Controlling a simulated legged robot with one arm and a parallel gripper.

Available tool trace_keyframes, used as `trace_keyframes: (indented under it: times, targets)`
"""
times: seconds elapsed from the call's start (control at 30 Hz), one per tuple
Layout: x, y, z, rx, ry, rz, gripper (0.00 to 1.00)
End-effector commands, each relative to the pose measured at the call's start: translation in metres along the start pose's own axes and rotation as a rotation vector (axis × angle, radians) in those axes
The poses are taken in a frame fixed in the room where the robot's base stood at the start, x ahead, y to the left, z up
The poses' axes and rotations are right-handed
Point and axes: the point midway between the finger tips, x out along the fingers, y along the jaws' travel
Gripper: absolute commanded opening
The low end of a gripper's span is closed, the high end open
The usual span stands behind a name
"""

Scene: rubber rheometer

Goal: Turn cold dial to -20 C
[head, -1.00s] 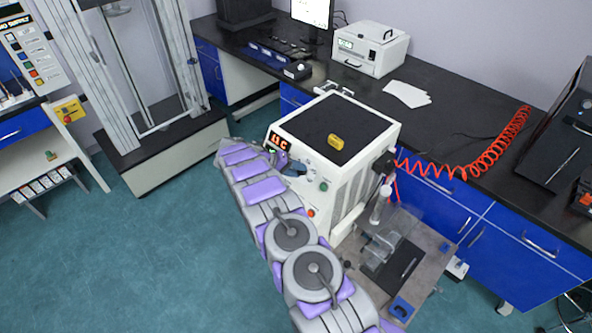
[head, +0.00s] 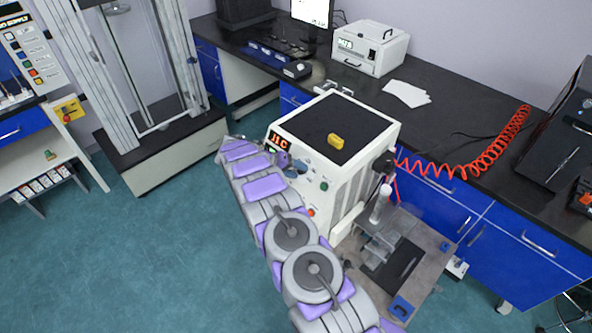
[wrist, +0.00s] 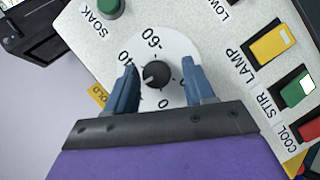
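The cold dial (wrist: 156,74) is a black knob on a round white scale plate in the wrist view. Its scale shows -60 at the top, a 40 at the left and a 0 below; the right-hand mark is partly hidden by a finger. A small light mark shows on the knob's lower left. My gripper (wrist: 158,66) is open, one blue-grey finger on each side of the knob, with visible gaps. In the head view my gripper (head: 290,166) is at the front panel of the white machine (head: 345,185); the dial is hidden there.
The wrist view shows a green SOAK button (wrist: 110,7) at upper left, a yellow LAMP switch (wrist: 272,44) and a green STIR switch (wrist: 298,91) at right. An orange display (head: 280,142) is above my gripper. A yellow object (head: 336,141) lies on the machine's top.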

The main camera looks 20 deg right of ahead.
Motion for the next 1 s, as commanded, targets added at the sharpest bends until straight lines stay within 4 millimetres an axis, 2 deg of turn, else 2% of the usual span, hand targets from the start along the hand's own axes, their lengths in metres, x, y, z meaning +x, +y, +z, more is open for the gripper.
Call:
trace_keyframes:
  times: [0.3,0.47,1.0]
  targets:
    - [-0.002,0.002,-0.001,0.002,0.003,0.001,0.59]
    - [-0.017,0.003,-0.002,0.003,0.005,0.0,0.59]
    - [-0.133,0.0,-0.002,0.003,0.007,-0.001,0.59]
